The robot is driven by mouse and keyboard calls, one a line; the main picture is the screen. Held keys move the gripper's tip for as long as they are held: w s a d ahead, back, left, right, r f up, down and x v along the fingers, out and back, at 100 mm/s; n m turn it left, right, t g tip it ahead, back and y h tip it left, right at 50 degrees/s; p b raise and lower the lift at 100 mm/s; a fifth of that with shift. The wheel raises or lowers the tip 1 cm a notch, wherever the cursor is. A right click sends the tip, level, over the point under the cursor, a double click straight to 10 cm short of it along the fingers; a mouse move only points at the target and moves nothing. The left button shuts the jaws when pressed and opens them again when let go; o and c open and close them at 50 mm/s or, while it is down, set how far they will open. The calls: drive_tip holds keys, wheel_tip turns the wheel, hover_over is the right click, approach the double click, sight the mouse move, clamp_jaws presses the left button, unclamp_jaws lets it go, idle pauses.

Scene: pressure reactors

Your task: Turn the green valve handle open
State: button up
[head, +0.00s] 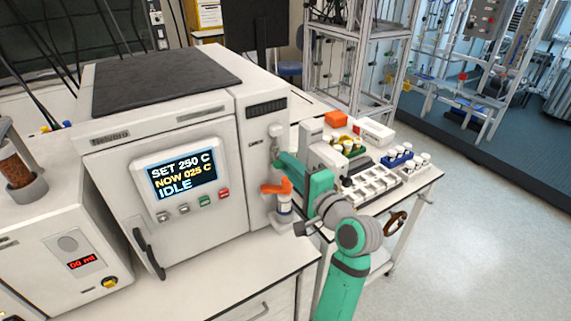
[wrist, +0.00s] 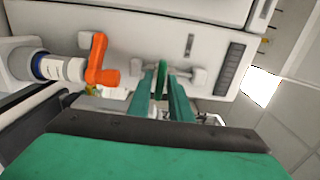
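The green valve handle (wrist: 161,78) shows in the wrist view as a narrow upright green lever on a pale valve fitting (wrist: 198,77) on the reactor's side wall. My gripper (wrist: 161,84) is open, with one finger on each side of the handle and a small gap showing. Whether either finger touches it I cannot tell. In the head view my gripper (head: 277,160) reaches the side wall just below the fitting (head: 275,131), and the green handle cannot be made out behind it.
An orange handle (wrist: 101,62) on another fitting is left of my gripper; in the head view this orange handle (head: 277,187) is below my gripper. The reactor's display (head: 183,176) reads IDLE. A cart (head: 425,183) with racks and vials stands behind my arm. Floor at right is clear.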

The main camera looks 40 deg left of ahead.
clamp_jaws()
drive_tip(key=shift+w+d+f+n, duration=0.1)
drive_tip(key=shift+d+n, duration=0.05)
drive_tip(key=shift+n, duration=4.25)
drive_tip(key=shift+w+d+f+n, duration=0.1)
drive_tip(key=shift+n, duration=4.3)
drive_tip(key=shift+o, duration=2.2)
unclamp_jaws()
drive_tip(key=shift+w, duration=0.1)
drive_tip(key=shift+s+a+r, duration=0.1)
drive_tip(key=shift+s+r, duration=0.05)
drive_tip(key=shift+s, duration=0.05)
